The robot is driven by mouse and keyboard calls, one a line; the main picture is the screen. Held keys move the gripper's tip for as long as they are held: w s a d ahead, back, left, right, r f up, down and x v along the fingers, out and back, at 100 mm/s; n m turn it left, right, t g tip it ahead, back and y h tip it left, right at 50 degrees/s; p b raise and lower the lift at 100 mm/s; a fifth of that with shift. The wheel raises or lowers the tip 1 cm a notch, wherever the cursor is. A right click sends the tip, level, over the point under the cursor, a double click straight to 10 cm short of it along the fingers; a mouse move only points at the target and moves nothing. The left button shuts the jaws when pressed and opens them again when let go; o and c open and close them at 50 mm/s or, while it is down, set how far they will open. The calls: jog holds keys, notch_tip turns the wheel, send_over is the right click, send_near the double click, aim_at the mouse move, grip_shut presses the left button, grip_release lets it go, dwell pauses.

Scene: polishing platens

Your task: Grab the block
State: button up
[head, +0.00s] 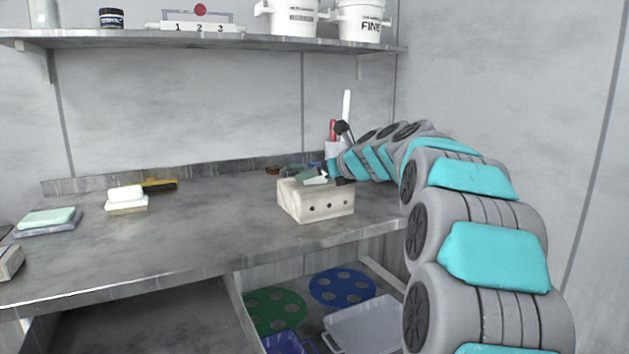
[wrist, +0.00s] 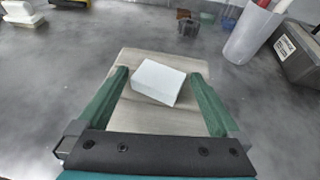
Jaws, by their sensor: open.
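A small pale white block (wrist: 157,82) lies at a slant on top of a larger beige box (wrist: 150,118). The beige box also shows in the head view, with dark holes in its front (head: 316,207), on the grey workbench. My gripper (wrist: 160,76) is open, with one green finger on each side of the white block. Gaps show between the block and both fingers, and I see no contact. In the head view my gripper (head: 318,174) is just over the box top and largely hides the small block.
A white cup (wrist: 252,35) and a dark box (wrist: 300,50) stand beyond the beige box on the right. White blocks (head: 126,195) and a pale green block (head: 47,218) lie on the left of the bench. A shelf (head: 210,48) runs above.

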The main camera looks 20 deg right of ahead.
jog(key=shift+w, duration=0.1)
jog(key=shift+c, duration=0.4)
jog(key=c, duration=1.2)
jog(key=shift+o, duration=0.2)
